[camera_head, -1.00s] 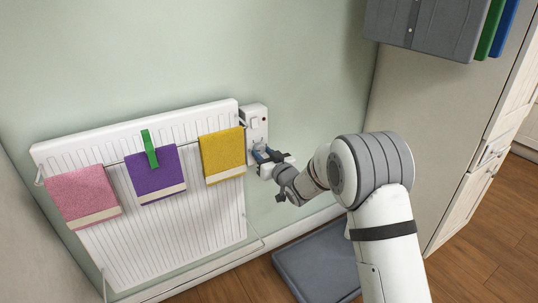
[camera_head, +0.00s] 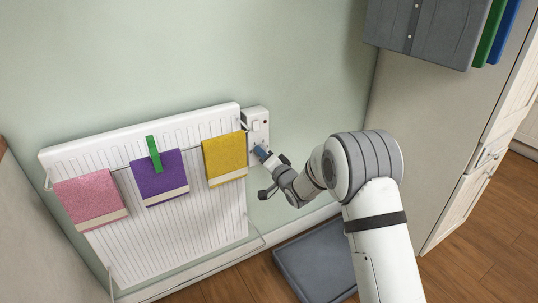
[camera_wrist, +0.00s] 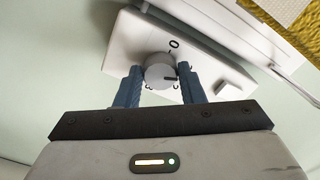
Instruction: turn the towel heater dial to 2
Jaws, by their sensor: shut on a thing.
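The towel heater's control box (camera_head: 256,121) is white and sits on the wall at the right end of the heater. In the wrist view, its round grey dial (camera_wrist: 157,72) has a dark pointer mark towards the right of the picture. A printed O shows above the dial; other marks around it are partly hidden and I cannot read a 2. My gripper (camera_wrist: 160,77) is shut on the dial, with one blue finger on each side. In the head view, my gripper (camera_head: 262,153) reaches the box's lower part and hides the dial.
The white ribbed heater (camera_head: 205,215) is left of my gripper. Pink (camera_head: 90,200), purple (camera_head: 159,176) and yellow (camera_head: 224,158) towels hang on its rail, with a green clip (camera_head: 153,153) on the purple one. A grey mat or tray (camera_head: 315,262) lies on the floor below.

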